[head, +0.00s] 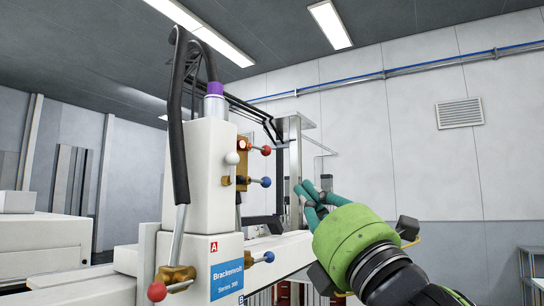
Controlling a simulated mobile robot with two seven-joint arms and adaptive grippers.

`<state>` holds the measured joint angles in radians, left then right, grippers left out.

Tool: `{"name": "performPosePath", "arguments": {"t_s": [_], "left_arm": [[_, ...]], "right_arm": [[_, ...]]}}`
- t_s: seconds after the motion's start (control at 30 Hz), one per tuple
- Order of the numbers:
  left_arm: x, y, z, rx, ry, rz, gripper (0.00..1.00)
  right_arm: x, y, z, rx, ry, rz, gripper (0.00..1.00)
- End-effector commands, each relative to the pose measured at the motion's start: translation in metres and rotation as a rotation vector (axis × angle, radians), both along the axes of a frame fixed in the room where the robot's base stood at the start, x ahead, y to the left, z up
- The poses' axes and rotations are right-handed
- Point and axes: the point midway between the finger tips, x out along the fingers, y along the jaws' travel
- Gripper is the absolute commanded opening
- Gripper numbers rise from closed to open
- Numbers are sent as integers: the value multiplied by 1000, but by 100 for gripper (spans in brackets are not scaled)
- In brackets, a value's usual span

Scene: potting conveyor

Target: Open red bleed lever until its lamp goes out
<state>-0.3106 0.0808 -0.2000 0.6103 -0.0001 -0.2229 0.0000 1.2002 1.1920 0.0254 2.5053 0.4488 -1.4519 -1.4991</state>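A white machine column (210,165) with a Brackenvolt label stands left of centre. An upper red-balled lever (266,150) sticks out to the right from a brass block (243,165) on its side. A second red-balled lever (157,291) sits on a brass fitting low at the front. I cannot tell which is the bleed lever. A small red round part (242,143), perhaps a lamp, sits by the upper lever; whether it is lit is unclear. My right gripper (312,188), green with teal fingers, is right of the upper lever, apparently apart from it. Its finger gap is unclear. My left gripper is out of view.
A black hose (178,120) loops over the column's front. A metal post (295,165) stands behind the gripper. The right side is open.

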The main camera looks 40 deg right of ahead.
Motion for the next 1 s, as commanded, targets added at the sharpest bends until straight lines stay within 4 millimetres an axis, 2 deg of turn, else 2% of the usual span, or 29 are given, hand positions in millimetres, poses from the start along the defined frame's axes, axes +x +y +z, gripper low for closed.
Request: {"name": "performPosePath", "arguments": {"t_s": [0.17,0.4,0.57,0.7,1.0], "left_arm": [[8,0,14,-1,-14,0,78],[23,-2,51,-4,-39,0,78],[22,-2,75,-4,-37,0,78],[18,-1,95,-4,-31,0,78],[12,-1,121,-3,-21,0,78]], "right_arm": [[9,-1,8,1,5,5,0],[30,-8,26,3,7,6,0],[44,-14,35,6,6,2,0],[65,-21,50,8,5,3,0],[104,-33,74,4,2,2,0]]}}
